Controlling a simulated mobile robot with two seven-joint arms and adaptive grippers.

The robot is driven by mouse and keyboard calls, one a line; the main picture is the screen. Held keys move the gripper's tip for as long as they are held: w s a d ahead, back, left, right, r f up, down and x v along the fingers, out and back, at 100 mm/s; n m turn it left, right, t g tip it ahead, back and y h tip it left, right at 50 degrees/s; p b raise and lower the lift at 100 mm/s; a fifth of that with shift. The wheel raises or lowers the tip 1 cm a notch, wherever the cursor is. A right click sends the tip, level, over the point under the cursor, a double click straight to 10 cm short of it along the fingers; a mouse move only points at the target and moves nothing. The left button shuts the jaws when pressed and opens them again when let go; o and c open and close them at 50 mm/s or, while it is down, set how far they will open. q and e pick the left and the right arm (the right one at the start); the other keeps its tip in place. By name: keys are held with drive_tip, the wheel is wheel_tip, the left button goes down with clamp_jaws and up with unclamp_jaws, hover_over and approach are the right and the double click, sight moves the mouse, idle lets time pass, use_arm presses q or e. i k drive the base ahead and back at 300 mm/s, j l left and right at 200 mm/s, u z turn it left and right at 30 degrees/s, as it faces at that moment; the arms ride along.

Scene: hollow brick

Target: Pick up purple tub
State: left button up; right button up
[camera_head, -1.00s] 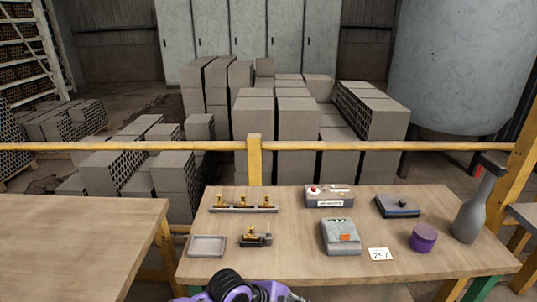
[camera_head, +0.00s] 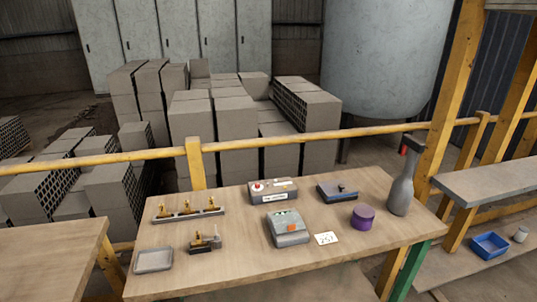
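The purple tub (camera_head: 363,216) is a small round container with a lid. It stands upright on the wooden table (camera_head: 225,262), near the right end. A white card marked 257 (camera_head: 326,238) lies to its left, and a grey bottle (camera_head: 401,188) stands to its right. Neither of my grippers shows in the head view now.
A grey box with an orange label (camera_head: 287,229), a grey control box (camera_head: 272,190), a blue-grey device (camera_head: 337,192), brass fittings on a rail (camera_head: 187,211) and a shallow tray (camera_head: 153,260) share the table. A yellow railing (camera_head: 250,143) runs behind it.

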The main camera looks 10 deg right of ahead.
sight(364, 215)
drive_tip(key=z, duration=0.4)
drive_tip(key=l+z, duration=0.1)
drive_tip(key=z, duration=0.7)
drive_tip(key=l+z, duration=0.1)
drive_tip(key=z, duration=0.3)
